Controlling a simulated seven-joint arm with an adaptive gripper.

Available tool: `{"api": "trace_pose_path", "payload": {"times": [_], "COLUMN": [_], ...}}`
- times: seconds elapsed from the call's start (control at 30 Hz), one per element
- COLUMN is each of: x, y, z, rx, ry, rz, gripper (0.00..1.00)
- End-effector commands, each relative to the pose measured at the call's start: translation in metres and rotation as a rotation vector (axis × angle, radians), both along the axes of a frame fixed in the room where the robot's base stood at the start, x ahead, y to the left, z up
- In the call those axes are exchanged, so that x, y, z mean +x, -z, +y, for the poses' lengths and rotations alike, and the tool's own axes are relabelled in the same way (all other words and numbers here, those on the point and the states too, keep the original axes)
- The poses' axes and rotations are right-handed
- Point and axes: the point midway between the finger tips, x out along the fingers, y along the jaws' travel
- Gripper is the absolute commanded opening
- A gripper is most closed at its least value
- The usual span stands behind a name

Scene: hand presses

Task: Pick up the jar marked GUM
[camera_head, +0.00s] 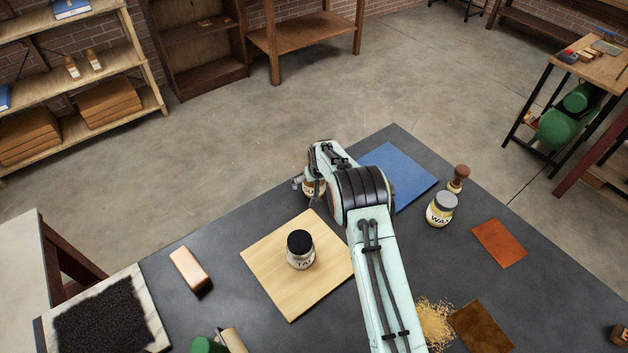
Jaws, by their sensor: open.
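A jar (315,188) with a pale label stands near the far edge of the dark table, left of the blue mat. My arm hides most of it, and I cannot read its label in full. My gripper (305,183) is at this jar, open, with a grey finger showing at its left side. The other finger is hidden, and I cannot tell whether the fingers touch the jar. No label in view reads clearly as GUM. A black-lidded jar (300,254) marked TAL stands on the wooden board. A grey-lidded jar (441,209) marked WAX stands to the right.
The wooden board (275,280) lies nearer than my gripper, and the blue mat (408,172) lies to its right. A wooden-handled stamp (458,179) stands beside the WAX jar. A wooden block (188,268), an orange sheet (499,243) and yellow crumbs (434,322) lie around.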

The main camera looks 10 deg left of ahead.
Motion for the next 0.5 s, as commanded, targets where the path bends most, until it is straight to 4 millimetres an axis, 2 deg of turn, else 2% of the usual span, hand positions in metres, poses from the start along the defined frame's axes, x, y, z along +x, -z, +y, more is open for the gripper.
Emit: {"api": "trace_pose_path", "payload": {"times": [0.07,0.2,0.27,0.3,0.5], "x": [0.0,-0.0002,-0.0002,-0.0004,-0.0005], "y": [-0.0002,-0.0002,-0.0001,0.0001,0.0002], "z": [-0.0001,-0.0002,-0.0001,-0.0001,-0.0002], "rx": [0.0,0.0,0.0,0.0,0.0], "ry": [0.0,0.0,0.0,0.0,0.0], "rz": [0.0,0.0,0.001,0.001,0.001], "gripper": [0.94,0.5,0.31,0.25,0.25]}}
